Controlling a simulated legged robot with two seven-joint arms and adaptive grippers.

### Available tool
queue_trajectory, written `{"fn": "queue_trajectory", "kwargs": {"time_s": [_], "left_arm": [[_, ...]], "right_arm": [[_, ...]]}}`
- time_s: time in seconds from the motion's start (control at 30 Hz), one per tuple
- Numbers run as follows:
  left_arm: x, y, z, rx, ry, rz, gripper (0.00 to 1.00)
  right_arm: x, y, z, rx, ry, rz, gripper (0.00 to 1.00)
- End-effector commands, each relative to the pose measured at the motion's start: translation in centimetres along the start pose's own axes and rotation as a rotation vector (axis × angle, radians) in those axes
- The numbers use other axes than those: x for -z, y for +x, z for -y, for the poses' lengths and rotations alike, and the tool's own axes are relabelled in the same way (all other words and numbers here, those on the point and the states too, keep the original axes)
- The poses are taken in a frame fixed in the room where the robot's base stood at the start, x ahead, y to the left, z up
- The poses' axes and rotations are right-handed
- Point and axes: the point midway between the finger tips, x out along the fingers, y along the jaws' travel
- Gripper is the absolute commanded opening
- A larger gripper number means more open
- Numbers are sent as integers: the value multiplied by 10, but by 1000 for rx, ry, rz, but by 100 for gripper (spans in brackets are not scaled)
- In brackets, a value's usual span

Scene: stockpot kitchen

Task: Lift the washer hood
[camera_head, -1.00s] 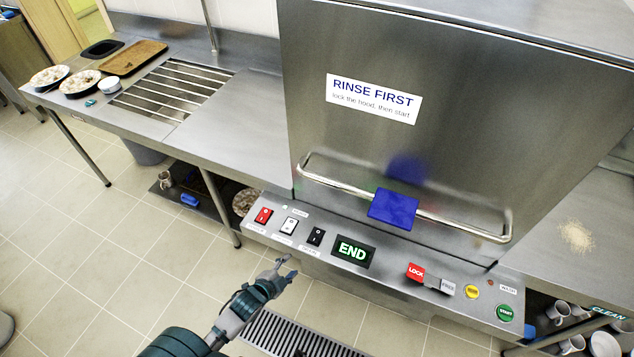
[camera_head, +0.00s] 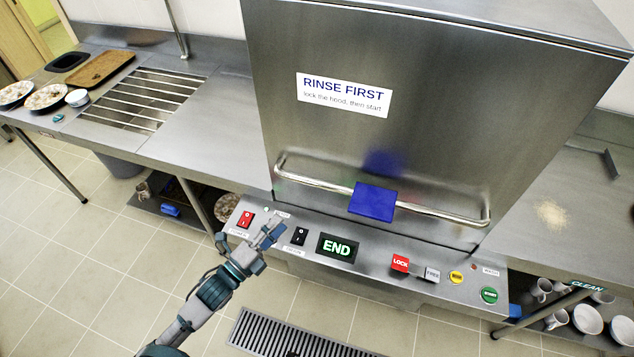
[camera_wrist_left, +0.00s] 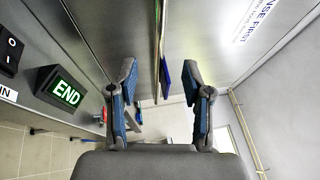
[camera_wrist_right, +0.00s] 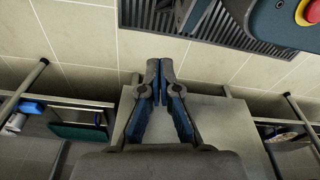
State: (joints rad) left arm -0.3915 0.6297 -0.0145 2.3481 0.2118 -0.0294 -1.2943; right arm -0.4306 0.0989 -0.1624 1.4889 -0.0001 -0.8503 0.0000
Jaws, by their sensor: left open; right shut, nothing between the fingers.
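The washer hood (camera_head: 430,120) is a large steel box, down against the control panel (camera_head: 365,268). A steel bar handle (camera_head: 440,210) with a blue grip pad (camera_head: 373,203) runs across its lower front. My left gripper (camera_head: 248,234) is open and empty, in front of the panel's left end, left of the handle and apart from it. In the left wrist view the handle bar (camera_wrist_left: 158,40) and blue pad (camera_wrist_left: 166,80) show between and beyond the open fingers (camera_wrist_left: 160,72). My right gripper (camera_wrist_right: 160,70) is shut and empty, over the floor in its wrist view.
The panel holds a red switch (camera_head: 245,219), a black switch (camera_head: 299,236), a lit END display (camera_head: 338,248), a red LOCK tile (camera_head: 400,263) beside a FREE label (camera_head: 432,274), and a green button (camera_head: 489,295). Dirty plates (camera_head: 46,97) stand far left. A floor grate (camera_head: 290,335) lies below.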

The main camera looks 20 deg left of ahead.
Motion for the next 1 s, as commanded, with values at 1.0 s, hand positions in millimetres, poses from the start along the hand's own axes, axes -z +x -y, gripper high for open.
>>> {"fn": "queue_trajectory", "kwargs": {"time_s": [1.0], "left_arm": [[-1, 161, -2, -3, -5, 1, 50]], "right_arm": [[-15, 16, 0, 0, -5, 9, 0]]}}
